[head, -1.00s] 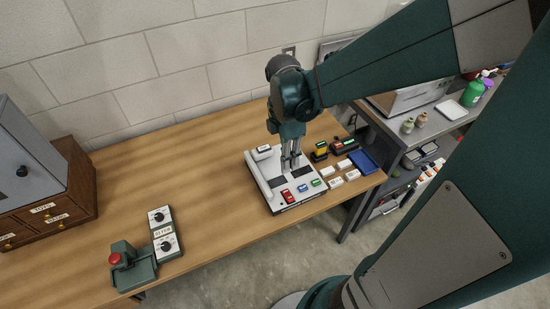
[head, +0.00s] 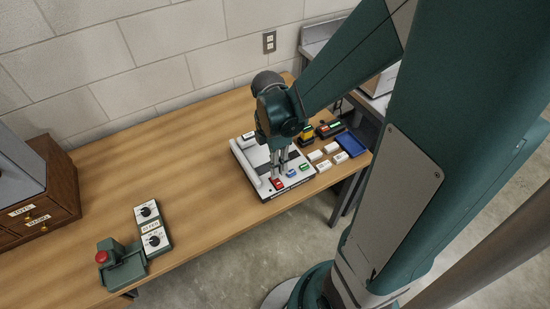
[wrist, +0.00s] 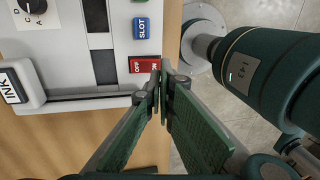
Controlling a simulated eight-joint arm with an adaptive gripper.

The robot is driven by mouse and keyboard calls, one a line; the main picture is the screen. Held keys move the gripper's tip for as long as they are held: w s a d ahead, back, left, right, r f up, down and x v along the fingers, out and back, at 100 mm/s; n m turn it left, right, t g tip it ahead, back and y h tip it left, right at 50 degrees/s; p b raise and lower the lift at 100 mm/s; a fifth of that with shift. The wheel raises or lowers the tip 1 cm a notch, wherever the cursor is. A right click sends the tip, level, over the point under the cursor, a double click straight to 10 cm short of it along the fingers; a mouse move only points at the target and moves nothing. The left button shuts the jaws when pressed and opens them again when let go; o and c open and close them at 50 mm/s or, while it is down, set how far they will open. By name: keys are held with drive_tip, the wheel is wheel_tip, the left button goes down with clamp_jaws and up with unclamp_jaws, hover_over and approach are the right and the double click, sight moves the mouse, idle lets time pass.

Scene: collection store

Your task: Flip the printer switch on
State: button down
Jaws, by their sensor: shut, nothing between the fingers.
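The white machine (head: 248,165) on the table has a red rocker switch (head: 277,184) at its front edge. In the wrist view the red switch (wrist: 142,65) reads "OFF" at its left end; the lettering at its right end is partly covered by my fingers. Which end is pressed down I cannot tell. My gripper (head: 281,175) is shut and empty, pointing down over the switch. In the wrist view my gripper's fingertips (wrist: 160,82) are at the switch's right end; whether they touch it I cannot tell.
A blue "SLOT" switch (wrist: 141,28) sits beside the red one. An "INK" label (wrist: 12,86) is on the machine. White labelled blocks (head: 323,166) and a blue tray (head: 352,145) lie to the right.

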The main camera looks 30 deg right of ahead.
sight(278, 183)
drive_tip(key=shift+s+f+b, duration=0.25)
drive_tip(key=shift+f+b, duration=0.05)
drive_tip(key=shift+f, duration=0.9)
drive_tip(key=shift+s+f+b, duration=0.2)
drive_tip(key=shift+f+b, duration=0.1)
drive_tip(key=shift+f, duration=0.85)
drive_tip(key=shift+s+f+t, duration=0.4)
drive_tip(key=shift+f+t, duration=0.15)
drive_tip(key=shift+t, duration=0.25)
drive_tip(key=shift+w, duration=0.15)
drive_tip(key=shift+w+r, duration=0.15)
drive_tip(key=shift+w, duration=0.05)
drive_tip(key=shift+w+r, duration=0.15)
drive_tip(key=shift+w, duration=0.3)
drive_tip(key=shift+r, duration=0.1)
